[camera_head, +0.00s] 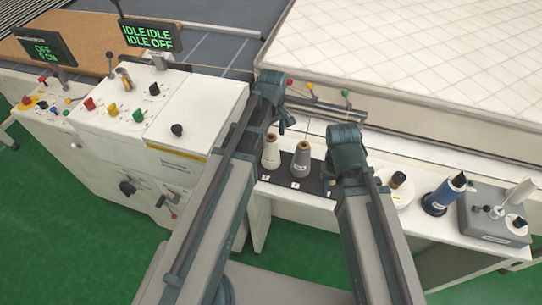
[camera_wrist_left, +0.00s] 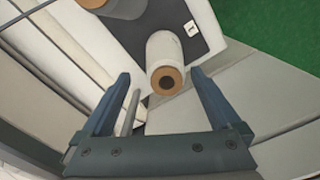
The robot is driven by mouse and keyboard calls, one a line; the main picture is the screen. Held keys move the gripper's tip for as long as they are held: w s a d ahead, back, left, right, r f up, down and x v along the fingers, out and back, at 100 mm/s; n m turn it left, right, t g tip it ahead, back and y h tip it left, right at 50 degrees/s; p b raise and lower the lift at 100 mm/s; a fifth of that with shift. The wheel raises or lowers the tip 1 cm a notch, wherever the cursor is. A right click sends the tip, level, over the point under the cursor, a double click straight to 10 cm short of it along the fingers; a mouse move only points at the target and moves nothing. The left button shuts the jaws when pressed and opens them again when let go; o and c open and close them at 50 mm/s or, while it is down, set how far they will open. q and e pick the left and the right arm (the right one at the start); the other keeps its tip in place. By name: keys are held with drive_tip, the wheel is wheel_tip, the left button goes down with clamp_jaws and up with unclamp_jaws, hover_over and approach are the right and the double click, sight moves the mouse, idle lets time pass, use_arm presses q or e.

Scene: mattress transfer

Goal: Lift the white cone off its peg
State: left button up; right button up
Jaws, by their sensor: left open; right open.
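The white cone (camera_head: 271,152) stands upright on a dark mat (camera_head: 262,178) on the white shelf, just left of a grey cone (camera_head: 301,160). In the left wrist view the white cone (camera_wrist_left: 163,47) shows end-on, its brown core facing the camera. It lies ahead of and between the two open fingers of my left gripper (camera_wrist_left: 160,76), with no visible contact. In the head view my left gripper (camera_head: 274,95) is above and behind the cones. My right gripper (camera_head: 345,145) is open, right of the grey cone; its fingers are mostly hidden. The peg is hidden.
A control cabinet (camera_head: 205,110) with knobs stands left of the cones. A blue spool (camera_head: 440,196) and a grey box (camera_head: 492,216) stand on the shelf to the right. The quilted mattress (camera_head: 420,55) lies behind. A thin rod crosses near my left fingers in the wrist view.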

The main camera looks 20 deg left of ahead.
sight(271, 147)
use_arm(q)
drive_tip(key=shift+s+a+f+b, duration=0.1)
drive_tip(key=shift+s+f+b, duration=0.1)
drive_tip(key=shift+f+b, duration=1.15)
drive_tip(key=shift+s+f+b, duration=0.15)
drive_tip(key=shift+f+b, duration=1.15)
drive_tip(key=shift+r, duration=0.1)
drive_tip(key=shift+c, duration=0.2)
clamp_jaws()
